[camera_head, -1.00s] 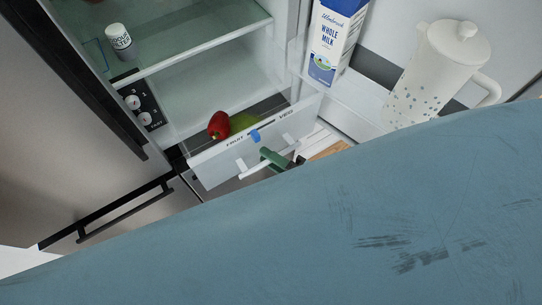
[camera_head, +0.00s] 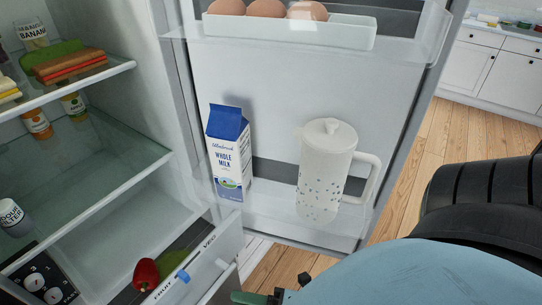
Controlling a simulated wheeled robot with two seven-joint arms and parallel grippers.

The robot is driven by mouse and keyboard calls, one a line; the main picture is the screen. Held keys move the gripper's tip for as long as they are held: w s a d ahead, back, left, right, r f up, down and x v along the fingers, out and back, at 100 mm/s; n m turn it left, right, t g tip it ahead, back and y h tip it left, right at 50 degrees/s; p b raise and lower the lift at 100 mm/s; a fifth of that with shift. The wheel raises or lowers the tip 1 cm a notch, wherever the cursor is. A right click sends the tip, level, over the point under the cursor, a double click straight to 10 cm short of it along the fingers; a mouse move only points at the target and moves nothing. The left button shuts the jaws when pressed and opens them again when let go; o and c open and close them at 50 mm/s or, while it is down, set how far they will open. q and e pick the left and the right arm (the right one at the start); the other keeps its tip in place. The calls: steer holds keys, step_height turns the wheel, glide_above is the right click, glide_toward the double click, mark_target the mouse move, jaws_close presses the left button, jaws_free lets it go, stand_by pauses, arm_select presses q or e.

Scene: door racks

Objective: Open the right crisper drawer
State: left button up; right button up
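The crisper drawer (camera_head: 219,255) is at the bottom left in the head view, a clear front marked FRUIT and VEG with a blue slider (camera_head: 183,275). A red pepper (camera_head: 146,273) and something green (camera_head: 172,259) show behind this front. I cannot tell how far the drawer is pulled out. A gripper, which seems to be my right one (camera_head: 258,297), shows only as green and dark parts at the bottom edge, just right of the drawer front. Its fingertips and any contact with the drawer handle are cut off or hidden. My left gripper is not in view.
The fridge door (camera_head: 285,100) stands open, with a milk carton (camera_head: 229,160) and a white pitcher (camera_head: 325,175) on its lower shelf and eggs (camera_head: 265,9) above. Fridge shelves with food are at left. Wooden floor (camera_head: 455,130) is clear at right.

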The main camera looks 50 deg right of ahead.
steer(key=v, duration=0.5)
steer(key=shift+s+d, duration=0.1)
steer(key=shift+s, duration=0.1)
stand_by(0.3)
steer(key=s+d+f+m+g+h+b, duration=0.15)
steer(key=d+f+m+g+h, duration=0.35)
steer(key=f, duration=0.8)
steer(key=s+d+f+m+h+b, duration=0.15)
steer(key=f+m, duration=0.55)
steer(key=f, duration=0.7)
steer(key=s+a+f+m+g+h+b, duration=0.1)
steer(key=s+f+m+g+h+b, duration=0.1)
steer(key=s+f+m+g, duration=0.7)
steer(key=s+f+m+h, duration=0.1)
steer(key=s+f, duration=0.4)
steer(key=f, duration=0.1)
steer(key=shift+f, duration=0.3)
